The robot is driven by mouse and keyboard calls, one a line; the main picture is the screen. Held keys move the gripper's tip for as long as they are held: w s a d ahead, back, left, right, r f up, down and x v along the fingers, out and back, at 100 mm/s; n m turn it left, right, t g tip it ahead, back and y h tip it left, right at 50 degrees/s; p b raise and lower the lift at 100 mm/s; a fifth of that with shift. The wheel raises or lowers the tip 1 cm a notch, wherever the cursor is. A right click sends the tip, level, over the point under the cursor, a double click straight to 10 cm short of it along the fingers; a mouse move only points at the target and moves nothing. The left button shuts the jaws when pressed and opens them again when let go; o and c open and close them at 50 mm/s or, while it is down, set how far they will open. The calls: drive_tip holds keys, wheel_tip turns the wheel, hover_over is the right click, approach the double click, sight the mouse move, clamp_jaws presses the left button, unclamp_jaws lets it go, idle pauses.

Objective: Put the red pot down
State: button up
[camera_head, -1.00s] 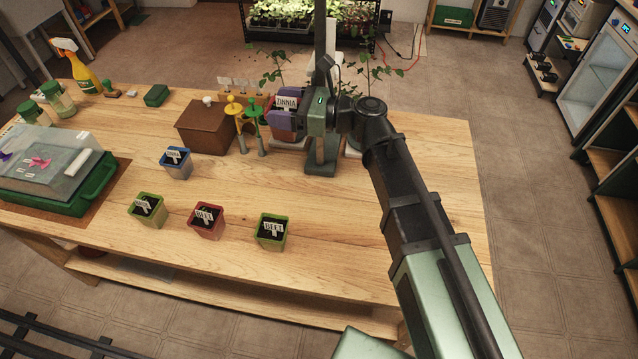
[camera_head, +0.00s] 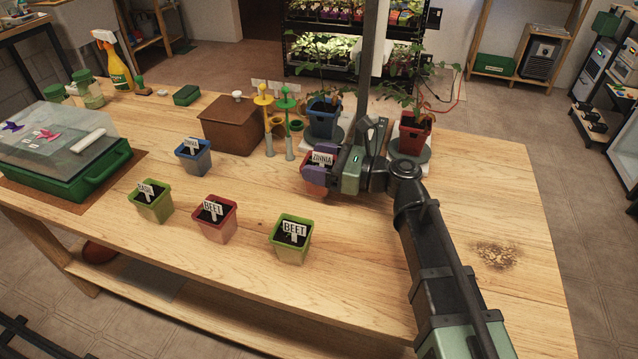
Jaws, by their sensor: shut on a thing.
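My gripper (camera_head: 330,177) with purple finger pads is shut on a small red pot (camera_head: 321,161) with dark soil and a white ZINNIA label. The pads hide much of the pot's sides. The pot is upright over the table (camera_head: 370,250), in front of the larger plant pots. I cannot tell whether its base touches the wood. Another red pot (camera_head: 214,222), labelled BEET, stands at the front of the table, apart from my gripper.
Green pots (camera_head: 291,240) (camera_head: 152,203) and a blue pot (camera_head: 193,158) stand left of my gripper. A brown box (camera_head: 228,128) and yellow and green tools (camera_head: 287,115) are behind left. A blue plant pot (camera_head: 322,118) and red plant pot (camera_head: 413,135) stand behind. Bare wood lies in front.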

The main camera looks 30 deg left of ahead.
wheel_tip(320, 180, down, 3)
drive_tip(key=shift+f+b, duration=0.15)
drive_tip(key=shift+b, duration=0.65)
drive_tip(key=shift+r, duration=0.25)
drive_tip(key=shift+f, duration=0.15)
drive_tip(key=o, duration=1)
drive_tip(key=shift+d+r+p, duration=0.15)
drive_tip(key=shift+r+p, duration=0.05)
drive_tip(key=shift+p, duration=0.1)
drive_tip(key=v, duration=1.1)
drive_tip(key=shift+w+d, duration=0.1)
drive_tip(key=shift+d, duration=0.25)
